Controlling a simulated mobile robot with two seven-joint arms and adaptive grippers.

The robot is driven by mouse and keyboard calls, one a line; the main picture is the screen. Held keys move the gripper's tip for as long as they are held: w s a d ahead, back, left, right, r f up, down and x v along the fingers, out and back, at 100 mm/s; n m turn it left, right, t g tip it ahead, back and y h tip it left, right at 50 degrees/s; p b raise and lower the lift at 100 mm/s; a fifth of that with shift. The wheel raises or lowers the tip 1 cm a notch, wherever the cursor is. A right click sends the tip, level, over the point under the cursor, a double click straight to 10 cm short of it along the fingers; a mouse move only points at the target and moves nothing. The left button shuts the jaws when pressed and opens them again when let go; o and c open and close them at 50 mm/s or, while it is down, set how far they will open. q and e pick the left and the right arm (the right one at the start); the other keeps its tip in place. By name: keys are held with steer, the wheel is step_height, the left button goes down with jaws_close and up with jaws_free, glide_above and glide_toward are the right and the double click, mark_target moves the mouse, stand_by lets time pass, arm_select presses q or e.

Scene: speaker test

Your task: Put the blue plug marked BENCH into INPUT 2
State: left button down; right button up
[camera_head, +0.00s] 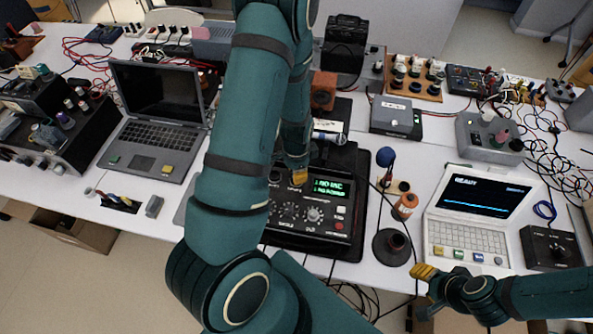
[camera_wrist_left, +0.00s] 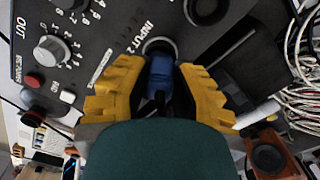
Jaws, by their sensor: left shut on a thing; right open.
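The black audio unit (camera_head: 315,232) with knobs and a green display stands mid-table in the head view. In the left wrist view, my left gripper (camera_wrist_left: 158,92) is shut on a blue plug (camera_wrist_left: 160,72), its yellow fingers on both sides. The plug's front end is at the round INPUT 2 socket (camera_wrist_left: 158,45); I cannot tell how deep it sits. No BENCH marking is readable. My left gripper (camera_head: 298,177) is mostly hidden by my arm in the head view. My right gripper (camera_head: 426,275) is open and empty by the table's front edge, below the white terminal.
A second round socket (camera_wrist_left: 206,10) lies beside INPUT 2. A grey laptop (camera_head: 158,137) is at left, a white terminal (camera_head: 466,238) at right. Loose cables crowd the right side.

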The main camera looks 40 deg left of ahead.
arm_select(q)
steer(key=c, duration=0.8)
jaws_free()
step_height(320, 180, up, 12)
